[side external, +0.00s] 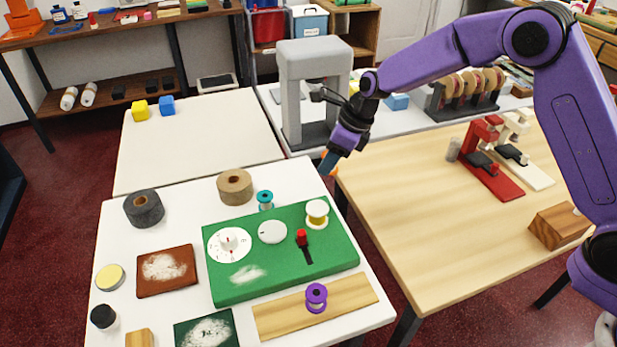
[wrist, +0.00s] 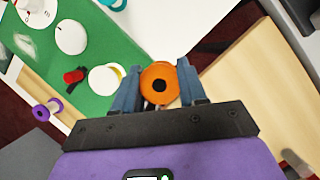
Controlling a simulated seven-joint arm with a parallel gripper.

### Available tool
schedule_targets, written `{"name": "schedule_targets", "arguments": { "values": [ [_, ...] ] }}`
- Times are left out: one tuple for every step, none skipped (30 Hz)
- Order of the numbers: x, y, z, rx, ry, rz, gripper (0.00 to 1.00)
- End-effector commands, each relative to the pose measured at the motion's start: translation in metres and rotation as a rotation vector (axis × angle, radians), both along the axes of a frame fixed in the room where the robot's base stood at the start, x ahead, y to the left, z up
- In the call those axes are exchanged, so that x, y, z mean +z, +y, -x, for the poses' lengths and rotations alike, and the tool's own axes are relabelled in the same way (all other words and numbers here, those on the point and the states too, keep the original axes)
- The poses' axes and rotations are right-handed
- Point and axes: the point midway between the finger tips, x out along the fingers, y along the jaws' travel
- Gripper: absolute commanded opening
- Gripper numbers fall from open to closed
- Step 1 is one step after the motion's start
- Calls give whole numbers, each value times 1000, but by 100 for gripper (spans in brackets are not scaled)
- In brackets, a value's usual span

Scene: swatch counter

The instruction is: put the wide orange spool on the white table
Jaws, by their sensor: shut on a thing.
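My gripper (side external: 328,165) is shut on the orange spool (wrist: 160,85), seen end-on with a dark centre hole between the blue fingers (wrist: 158,74) in the wrist view. In the side view only a bit of its orange (side external: 334,164) shows beside the fingers. The spool appears held up near the gap between the white table (side external: 180,325) and the wooden table (side external: 400,200). The white table carries a green board (side external: 270,285) and several small things. A paler cream-white table (side external: 205,140) adjoins it behind.
On the green board stand a white-yellow spool (side external: 317,212), a red switch (side external: 302,238) and dials. A teal spool (side external: 265,200) and brown tape roll (side external: 235,187) stand close by. A purple spool (side external: 316,297) stands on a wooden strip. A grey press (side external: 310,90) stands behind my gripper.

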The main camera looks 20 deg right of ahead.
Motion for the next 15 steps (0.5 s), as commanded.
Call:
{"name": "schedule_targets", "arguments": {
  "values": [
    [-4, 4, -7, 1, -1, 1, 8],
    [-7, 5, -11, 0, 0, 0, 8],
    [-13, 7, -15, -1, 2, 1, 8],
    [-17, 9, -18, -1, 3, 1, 8],
    [-22, 10, -21, -1, 3, 1, 8],
    [-28, 12, -25, -1, 3, 1, 8],
    [-32, 14, -29, -1, 2, 1, 8],
    [-36, 15, -32, -1, 2, 1, 8],
    [-41, 17, -36, -1, 2, 0, 8],
    [-44, 19, -38, -1, 2, 1, 8],
    [-47, 20, -40, 0, 1, 0, 8],
    [-50, 21, -43, 0, 0, 0, 8],
    [-53, 22, -45, 0, 1, 1, 8],
    [-54, 23, -46, 0, 0, 0, 8],
    [-56, 24, -48, 0, -1, 1, 8]
  ]
}}
